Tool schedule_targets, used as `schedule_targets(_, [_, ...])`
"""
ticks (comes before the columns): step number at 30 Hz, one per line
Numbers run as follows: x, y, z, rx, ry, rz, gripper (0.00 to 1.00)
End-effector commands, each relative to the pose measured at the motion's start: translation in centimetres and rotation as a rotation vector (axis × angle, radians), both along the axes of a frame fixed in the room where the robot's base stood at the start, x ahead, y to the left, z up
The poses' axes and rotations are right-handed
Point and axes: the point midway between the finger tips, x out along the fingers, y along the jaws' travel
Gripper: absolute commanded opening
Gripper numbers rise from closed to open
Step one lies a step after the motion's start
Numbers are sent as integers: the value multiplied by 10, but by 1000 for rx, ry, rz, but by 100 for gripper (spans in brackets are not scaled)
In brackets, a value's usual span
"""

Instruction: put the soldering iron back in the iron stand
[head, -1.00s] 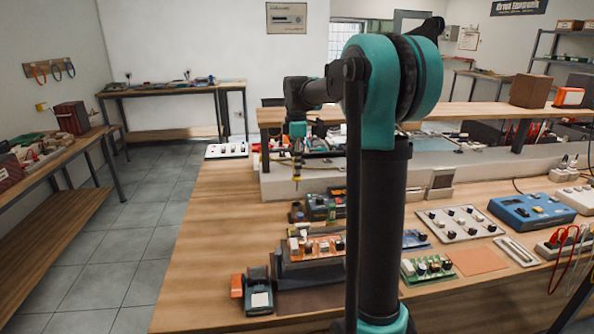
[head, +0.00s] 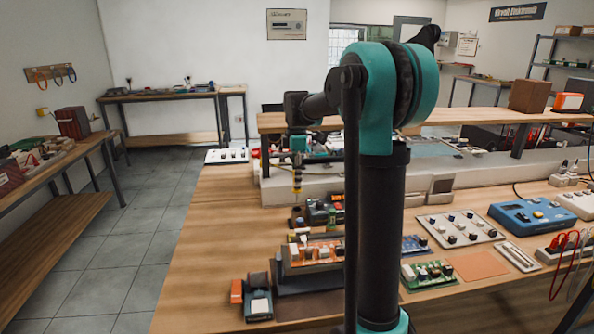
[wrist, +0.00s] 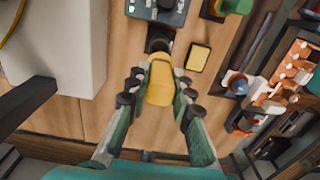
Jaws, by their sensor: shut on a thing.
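My gripper (head: 297,161) is shut on the soldering iron (head: 297,183), which has a yellow and dark handle and hangs roughly upright, point down, above the bench. In the wrist view the yellow handle (wrist: 160,84) sits between the two fingers (wrist: 158,92); the iron's tip is hidden. A small dark holder, apparently the iron stand (wrist: 158,40), shows just past the handle, next to a yellow sponge pad (wrist: 199,57). In the head view the dark stand (head: 297,214) is below the iron, with a small gap seeming to show between them.
A dark control unit with knobs (wrist: 157,10) is beside the stand. A white raised ledge (wrist: 62,45) is close on the left in the wrist view. An orange circuit board (head: 315,252) stands in front. Bare bench (head: 215,235) lies to the left.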

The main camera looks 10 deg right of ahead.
Motion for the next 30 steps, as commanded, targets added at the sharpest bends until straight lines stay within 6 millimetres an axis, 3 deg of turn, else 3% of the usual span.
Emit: schedule_targets(30, [0,0,-64,0,0,0,0])
